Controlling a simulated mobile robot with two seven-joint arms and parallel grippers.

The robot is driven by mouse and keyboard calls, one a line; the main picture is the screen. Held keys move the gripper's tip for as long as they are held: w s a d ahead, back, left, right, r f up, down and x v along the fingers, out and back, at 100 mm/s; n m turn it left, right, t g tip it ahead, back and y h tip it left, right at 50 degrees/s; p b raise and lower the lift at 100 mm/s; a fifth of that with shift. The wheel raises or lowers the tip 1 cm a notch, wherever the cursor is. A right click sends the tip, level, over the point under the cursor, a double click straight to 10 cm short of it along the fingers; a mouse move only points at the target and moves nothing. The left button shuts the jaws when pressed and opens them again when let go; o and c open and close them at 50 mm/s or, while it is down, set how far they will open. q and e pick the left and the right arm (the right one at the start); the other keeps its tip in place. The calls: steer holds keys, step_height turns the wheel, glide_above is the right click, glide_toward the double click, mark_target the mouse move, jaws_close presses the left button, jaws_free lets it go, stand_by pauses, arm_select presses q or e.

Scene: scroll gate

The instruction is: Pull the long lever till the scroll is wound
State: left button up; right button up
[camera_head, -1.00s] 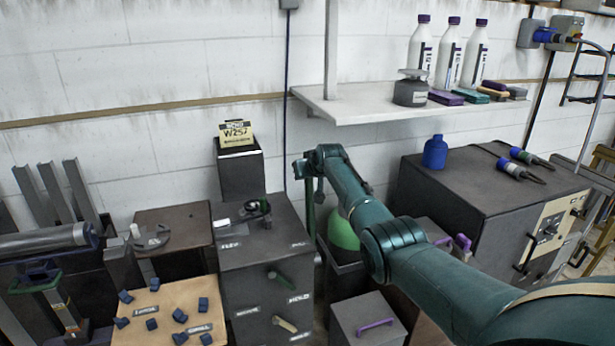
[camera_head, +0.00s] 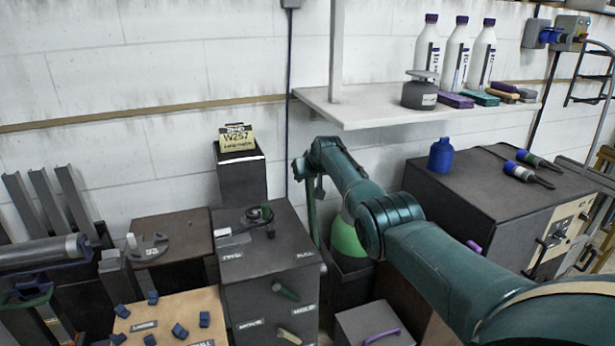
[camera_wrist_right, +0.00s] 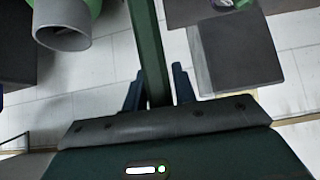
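A long dark green lever (camera_head: 311,212) stands upright beside the grey cabinet in the head view. In the right wrist view the green lever (camera_wrist_right: 146,40) runs lengthwise between the fingers of my right gripper (camera_wrist_right: 158,80). One finger is on each side, close to the bar; I cannot tell whether both press on it. In the head view my right gripper (camera_head: 309,182) is at the lever's upper part, partly hidden by its own wrist. A grey roll (camera_head: 40,252) lies at the far left; I cannot tell whether it is the scroll. My left gripper is not in view.
A grey cabinet (camera_head: 265,265) with handles stands left of the lever. A green rounded object (camera_head: 345,238) sits in a dark bin behind my arm. A shelf (camera_head: 360,112) with bottles is above. A dark machine box (camera_head: 465,195) stands right. Small blue blocks lie on a tan board (camera_head: 170,318).

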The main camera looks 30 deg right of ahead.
steer(key=shift+o, duration=1.4)
steer(key=shift+s+r+p, duration=0.3)
steer(key=shift+r+p, duration=0.15)
steer(key=shift+p, duration=0.15)
steer(key=shift+p+v, duration=0.65)
steer(key=shift+v, duration=0.1)
steer(key=shift+s+r, duration=0.15)
steer(key=shift+s, duration=0.15)
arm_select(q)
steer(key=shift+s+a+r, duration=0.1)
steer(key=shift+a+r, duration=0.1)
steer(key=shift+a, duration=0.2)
arm_select(e)
steer(key=v, duration=1)
